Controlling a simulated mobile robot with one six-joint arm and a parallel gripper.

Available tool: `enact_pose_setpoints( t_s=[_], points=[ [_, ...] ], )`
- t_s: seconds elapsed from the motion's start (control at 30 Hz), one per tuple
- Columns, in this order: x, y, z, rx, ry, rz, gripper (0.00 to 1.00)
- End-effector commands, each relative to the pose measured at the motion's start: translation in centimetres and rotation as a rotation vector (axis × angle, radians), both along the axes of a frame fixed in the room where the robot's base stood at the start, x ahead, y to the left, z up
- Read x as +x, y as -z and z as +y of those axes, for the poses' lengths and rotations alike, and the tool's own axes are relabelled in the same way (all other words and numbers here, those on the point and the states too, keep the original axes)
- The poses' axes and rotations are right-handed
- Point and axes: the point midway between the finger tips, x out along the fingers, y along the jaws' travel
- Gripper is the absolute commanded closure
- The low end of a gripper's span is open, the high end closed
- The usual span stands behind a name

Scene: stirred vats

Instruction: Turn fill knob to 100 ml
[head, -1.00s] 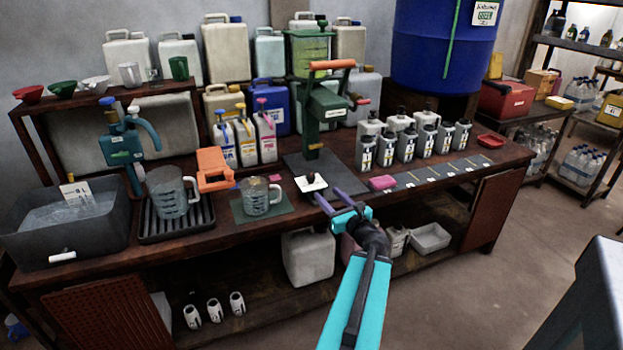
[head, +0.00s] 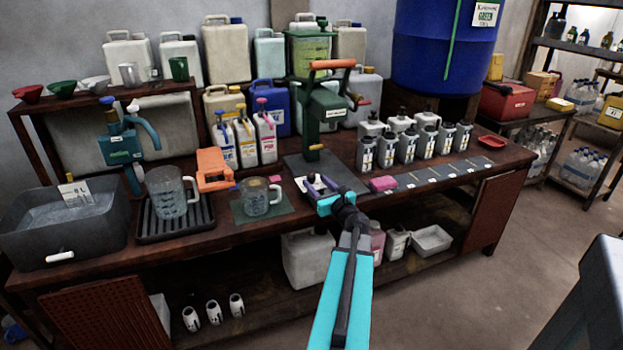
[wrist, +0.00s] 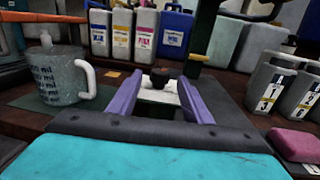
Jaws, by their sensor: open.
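A small dark knob (wrist: 160,76) stands above a white plate (wrist: 157,97) in the wrist view, between and just beyond my fingertips. In the head view the white plate (head: 301,185) lies at the bench's front, partly covered by my gripper (head: 320,184). My purple fingers are open and empty, apart on either side of the plate; they also show in the wrist view (wrist: 158,82). The green dispenser (head: 313,125), with an orange handle and a clear tank of green liquid, stands behind the plate. No volume marks around the knob are readable, and I cannot tell its setting.
A glass measuring jug (head: 262,198) stands left of my gripper on a green mat. A pink block (head: 383,184) lies right of it. Several grey bottles (head: 387,150) stand behind right. An orange clamp-like object (head: 213,168) lies further left.

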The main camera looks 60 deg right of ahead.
Motion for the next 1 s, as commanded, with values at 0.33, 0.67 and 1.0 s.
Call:
enact_pose_setpoints(
  t_s=[0.33, 0.67, 1.0],
  points=[
    [3.0, 0.0, -1.9, -0.001, 0.0, 0.001, 0.55],
    [3.9, 0.0, -2.3, -0.001, 0.0, -0.001, 0.55],
    [3.8, 0.0, -2.4, 0.0, 0.001, 0.0, 0.75]
  ],
)
